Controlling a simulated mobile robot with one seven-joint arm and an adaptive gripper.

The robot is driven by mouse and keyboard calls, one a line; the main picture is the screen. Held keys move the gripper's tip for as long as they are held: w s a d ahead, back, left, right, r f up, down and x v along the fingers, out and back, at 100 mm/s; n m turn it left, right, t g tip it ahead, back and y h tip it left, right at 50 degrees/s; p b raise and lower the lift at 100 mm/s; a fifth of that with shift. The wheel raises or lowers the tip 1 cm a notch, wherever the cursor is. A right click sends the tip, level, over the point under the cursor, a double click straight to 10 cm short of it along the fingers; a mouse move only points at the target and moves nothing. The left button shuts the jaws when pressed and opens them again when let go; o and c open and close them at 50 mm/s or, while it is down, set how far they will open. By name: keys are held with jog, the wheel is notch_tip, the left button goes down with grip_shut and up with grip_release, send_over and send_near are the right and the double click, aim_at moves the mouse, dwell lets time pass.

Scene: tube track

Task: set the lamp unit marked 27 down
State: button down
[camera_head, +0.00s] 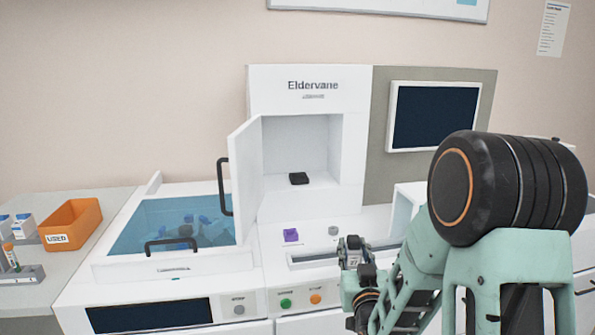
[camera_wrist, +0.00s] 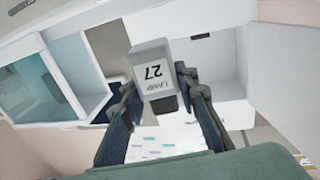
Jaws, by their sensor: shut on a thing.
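The lamp unit (camera_wrist: 152,55) is a small grey-white block with a dark lower end; "LAMP 27" reads upside down on it in the wrist view. My gripper (camera_wrist: 157,88) is shut on it, one dark finger on each side. In the head view my gripper (camera_head: 353,254) is above the front right part of the white Eldervane machine (camera_head: 357,140), apart from its open chamber. The lamp unit is small there and its edges are hard to make out against the fingers.
The chamber door (camera_head: 245,180) stands open to the left, with a black block (camera_head: 299,179) inside the chamber. A purple block (camera_head: 291,235) and a grey round piece (camera_head: 333,231) are on the deck. A blue-windowed lid (camera_head: 175,222) and orange bin (camera_head: 73,222) are left.

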aim_at(354, 237)
notch_tip(354, 237, up, 16)
jog(key=p, duration=1.5)
jog(key=shift+r, duration=0.15)
